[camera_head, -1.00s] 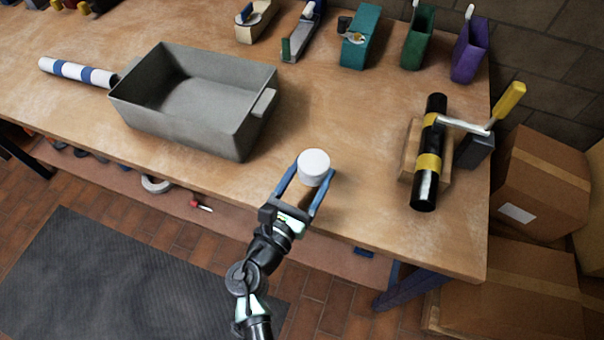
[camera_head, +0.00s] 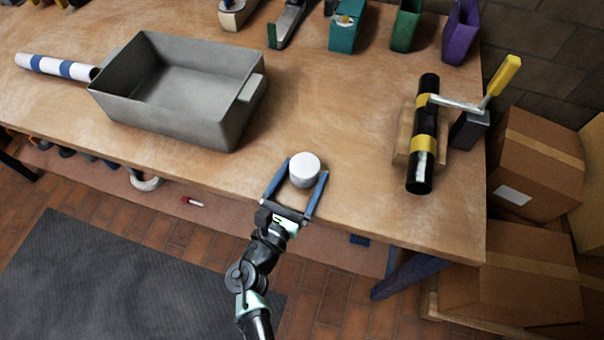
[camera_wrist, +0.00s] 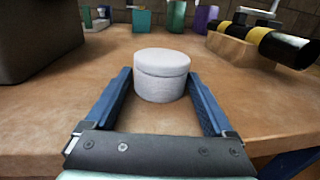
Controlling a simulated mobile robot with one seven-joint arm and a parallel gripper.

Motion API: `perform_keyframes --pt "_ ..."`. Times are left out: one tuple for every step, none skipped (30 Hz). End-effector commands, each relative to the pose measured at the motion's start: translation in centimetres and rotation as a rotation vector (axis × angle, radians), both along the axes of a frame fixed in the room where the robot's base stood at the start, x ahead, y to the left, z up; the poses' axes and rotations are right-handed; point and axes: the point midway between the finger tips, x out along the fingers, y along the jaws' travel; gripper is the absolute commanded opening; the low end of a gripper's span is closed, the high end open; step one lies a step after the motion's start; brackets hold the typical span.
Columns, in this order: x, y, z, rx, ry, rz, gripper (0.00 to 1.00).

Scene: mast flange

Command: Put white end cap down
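The white end cap (camera_head: 304,170) is a short, pale cylinder and stands upright near the front edge of the workbench. My gripper (camera_head: 307,167) has its two blue fingers on either side of it, with the tips at the cap's sides. In the wrist view the cap (camera_wrist: 162,78) sits between the fingertips (camera_wrist: 161,78), with no clear gap at the tips, so the gripper looks shut on it. The cap is at or very close to the bench top; whether its underside touches the wood is hard to tell.
A grey bin (camera_head: 182,127) stands to the left, with a blue-and-white striped tube (camera_head: 55,66) beyond it. A black-and-yellow tube (camera_head: 421,172) lies on a wooden block at right, beside a yellow-handled clamp (camera_head: 504,75). Several coloured holders line the back. Bare bench (camera_head: 355,140) surrounds the cap.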

Motion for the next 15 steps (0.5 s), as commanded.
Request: perform_keyframes --pt "0.0 0.0 0.0 0.0 0.0 0.0 0.99" --pt "0.0 0.0 0.0 0.0 0.0 0.0 1.0" --pt "0.0 0.0 0.0 0.0 0.0 0.0 1.0" --pt "0.0 0.0 0.0 0.0 0.0 0.0 1.0" --pt "0.0 0.0 0.0 0.0 0.0 0.0 1.0" --pt "0.0 0.0 0.0 0.0 0.0 0.0 1.0" --pt "0.0 0.0 0.0 0.0 0.0 0.0 1.0" --pt "0.0 0.0 0.1 0.0 0.0 0.0 1.0" --pt "0.0 0.0 0.2 0.0 0.0 0.0 1.0" --pt "0.0 0.0 0.3 0.0 0.0 0.0 1.0" --pt "0.0 0.0 0.5 0.0 0.0 0.0 1.0" --pt "-0.4 0.2 0.3 0.0 0.001 0.002 1.0" --pt "-0.8 0.4 0.2 -0.001 0.003 0.003 1.0" --pt "-1.2 0.6 0.2 -0.001 0.003 0.002 1.0" --pt "-1.9 0.9 0.2 -0.001 0.003 0.003 1.0"
